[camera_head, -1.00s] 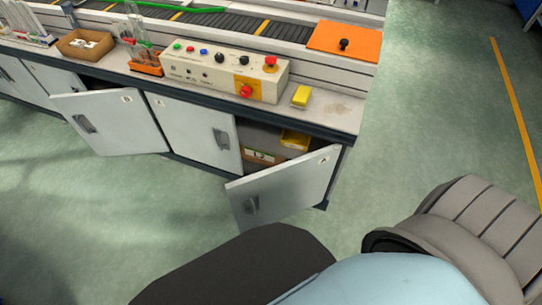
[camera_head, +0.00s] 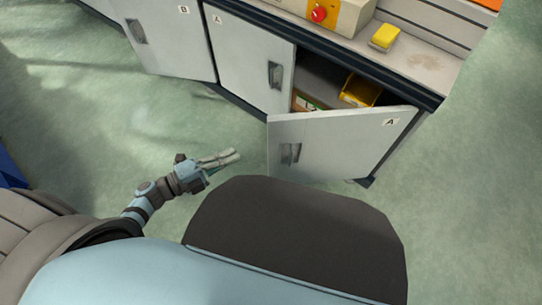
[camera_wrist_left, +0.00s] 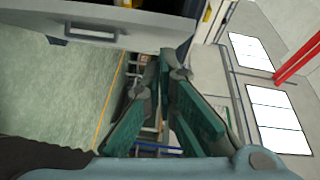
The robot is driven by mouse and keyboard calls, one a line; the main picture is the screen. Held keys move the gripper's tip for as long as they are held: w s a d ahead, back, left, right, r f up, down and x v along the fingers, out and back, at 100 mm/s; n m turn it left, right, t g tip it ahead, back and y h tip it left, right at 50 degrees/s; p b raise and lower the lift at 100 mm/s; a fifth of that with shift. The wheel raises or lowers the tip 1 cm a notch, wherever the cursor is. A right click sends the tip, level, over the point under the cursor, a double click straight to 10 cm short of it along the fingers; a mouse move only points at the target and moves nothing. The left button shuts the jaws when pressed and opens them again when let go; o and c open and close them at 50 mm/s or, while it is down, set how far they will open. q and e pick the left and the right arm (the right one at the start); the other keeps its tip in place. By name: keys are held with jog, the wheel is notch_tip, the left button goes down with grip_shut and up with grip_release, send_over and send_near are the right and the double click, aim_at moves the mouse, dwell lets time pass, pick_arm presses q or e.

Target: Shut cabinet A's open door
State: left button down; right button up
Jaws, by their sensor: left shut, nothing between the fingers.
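Cabinet A's open door (camera_head: 345,146) is a light grey panel with an "A" label at its upper right corner. It stands swung out from the cabinet. Its dark handle (camera_head: 290,153) is near the left, free edge. My left gripper (camera_head: 237,155) is left of that edge, apart from the door, its fingers together and empty. In the left wrist view the two green-padded fingers (camera_wrist_left: 168,65) converge, and a grey panel with a handle (camera_wrist_left: 92,33) shows at upper left. My right gripper is out of view.
Inside the opening is a yellow bin (camera_head: 360,91). A yellow block (camera_head: 384,37) lies on the worktop. Green floor around my left gripper is clear.

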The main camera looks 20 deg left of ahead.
pick_arm(q)
jog(key=s+d+r+m+g+h, duration=0.1)
jog(key=d+m+g+h, duration=0.1)
jog(key=d+m+h, duration=0.15)
jog(key=b, duration=0.2)
send_over(269, 139)
jog(key=s, duration=0.3)
jog(key=shift+s+d+r+m+y, duration=0.1)
jog(key=shift+d+r+m+y, duration=0.15)
jog(key=shift+d+y, duration=0.2)
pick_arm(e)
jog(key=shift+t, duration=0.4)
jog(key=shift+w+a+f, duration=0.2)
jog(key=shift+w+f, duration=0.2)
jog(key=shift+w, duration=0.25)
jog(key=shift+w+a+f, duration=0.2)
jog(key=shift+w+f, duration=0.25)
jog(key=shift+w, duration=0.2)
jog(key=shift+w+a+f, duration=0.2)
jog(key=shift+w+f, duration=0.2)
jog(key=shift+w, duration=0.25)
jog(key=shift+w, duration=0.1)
